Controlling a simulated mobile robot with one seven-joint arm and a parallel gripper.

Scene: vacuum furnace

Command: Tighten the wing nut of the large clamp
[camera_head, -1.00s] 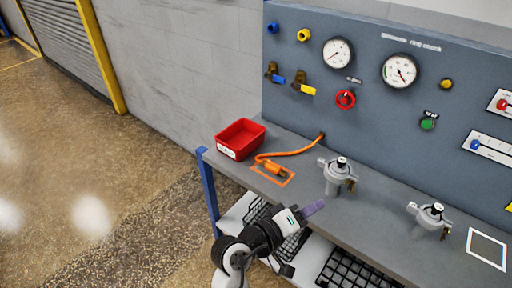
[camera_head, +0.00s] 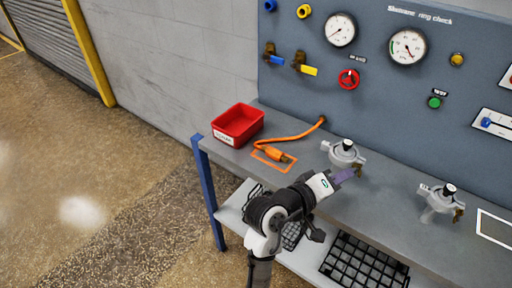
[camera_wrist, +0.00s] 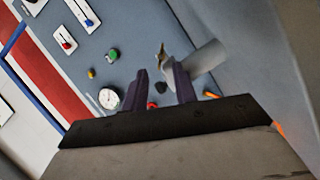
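Two grey fittings with clamps stand on the bench: a left one (camera_head: 343,153) and a right one (camera_head: 437,198). I cannot tell surely which clamp is the large one. A small brass wing nut (camera_head: 360,163) shows on the right side of the left clamp. My gripper (camera_head: 350,174) has purple fingers just in front of the left clamp. In the wrist view my gripper (camera_wrist: 160,88) is open, with nothing held between its fingers. A grey fitting (camera_wrist: 205,58) with a brass wing nut (camera_wrist: 160,55) shows beyond the fingertips, partly behind the right finger. Contact cannot be told.
A red bin (camera_head: 238,124) stands at the bench's left end. An orange hose (camera_head: 300,136) lies beside it, its end in an orange outline. A blue-grey panel (camera_head: 410,85) with gauges and valves rises behind. A white outlined square (camera_head: 494,228) is at right.

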